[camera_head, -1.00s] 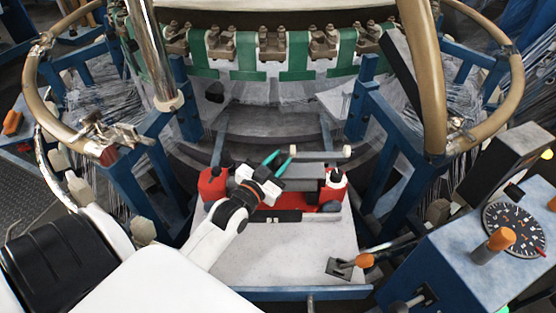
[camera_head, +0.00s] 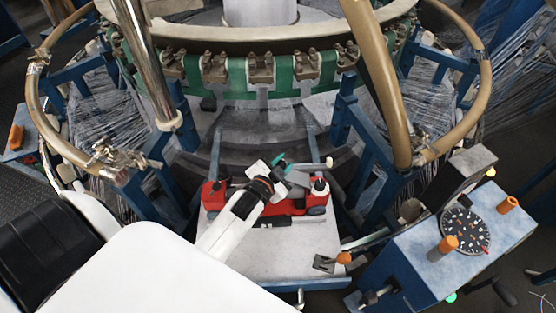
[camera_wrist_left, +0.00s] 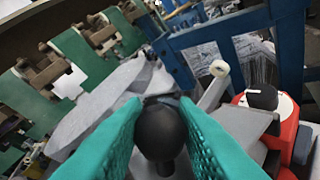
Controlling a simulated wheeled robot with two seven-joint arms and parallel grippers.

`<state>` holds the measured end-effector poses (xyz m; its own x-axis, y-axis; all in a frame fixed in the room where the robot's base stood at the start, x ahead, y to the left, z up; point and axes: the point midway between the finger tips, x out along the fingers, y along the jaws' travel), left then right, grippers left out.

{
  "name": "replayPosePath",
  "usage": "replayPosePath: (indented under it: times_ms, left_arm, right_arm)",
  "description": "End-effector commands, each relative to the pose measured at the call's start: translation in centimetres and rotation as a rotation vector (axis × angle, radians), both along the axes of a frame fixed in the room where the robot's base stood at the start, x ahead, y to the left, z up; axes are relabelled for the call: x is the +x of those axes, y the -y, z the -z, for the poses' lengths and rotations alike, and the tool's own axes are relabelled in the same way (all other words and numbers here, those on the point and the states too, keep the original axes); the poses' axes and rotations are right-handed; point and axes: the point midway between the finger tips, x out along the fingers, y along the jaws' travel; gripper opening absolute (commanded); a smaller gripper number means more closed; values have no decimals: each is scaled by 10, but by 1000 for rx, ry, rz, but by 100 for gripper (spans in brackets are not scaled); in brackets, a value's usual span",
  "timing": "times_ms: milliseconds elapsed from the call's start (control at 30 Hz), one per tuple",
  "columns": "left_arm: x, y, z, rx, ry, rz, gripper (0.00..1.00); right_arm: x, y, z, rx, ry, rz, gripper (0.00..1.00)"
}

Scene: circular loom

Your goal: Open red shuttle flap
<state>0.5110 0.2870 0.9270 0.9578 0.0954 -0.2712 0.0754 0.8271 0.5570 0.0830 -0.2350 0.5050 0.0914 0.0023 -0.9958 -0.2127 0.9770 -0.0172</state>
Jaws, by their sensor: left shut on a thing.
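The red shuttle (camera_head: 312,206) lies on the pale platform in front of the loom ring. Its red body with a black-and-white cap also shows at the right of the left wrist view (camera_wrist_left: 284,110). My left gripper (camera_head: 279,162) reaches over the shuttle's middle and hides part of its top. In the left wrist view its teal fingers are shut around a round black knob (camera_wrist_left: 160,132). A grey plate (camera_wrist_left: 238,118) lies beside the fingers, toward the red body. I cannot tell how far the flap is raised. My right gripper is not in view.
A pale roller bar (camera_head: 328,162) sticks out behind the shuttle. The bare platform (camera_head: 285,250) lies in front. A blue control box (camera_head: 440,262) with a dial and orange knobs stands at right. Blue posts and tan hoops flank the space.

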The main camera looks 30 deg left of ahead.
Motion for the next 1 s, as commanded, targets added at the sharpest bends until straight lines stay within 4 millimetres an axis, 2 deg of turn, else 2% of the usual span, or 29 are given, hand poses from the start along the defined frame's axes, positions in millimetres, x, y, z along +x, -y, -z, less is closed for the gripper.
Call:
replayPosePath:
  times_ms: [33, 500, 533, 667, 1000]
  left_arm:
    - [3, 3, -6, -4, 12, 3, 0]
    - [4, 4, -7, -5, 16, 4, 0]
    - [4, 4, -7, -5, 16, 4, 28]
    - [4, 4, -6, -5, 14, 3, 47]
    - [-1, 3, -5, -3, 9, 3, 47]
  right_arm:
    - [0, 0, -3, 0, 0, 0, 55]
    - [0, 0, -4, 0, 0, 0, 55]
    - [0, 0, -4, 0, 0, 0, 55]
    - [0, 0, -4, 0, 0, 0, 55]
    - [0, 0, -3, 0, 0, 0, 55]
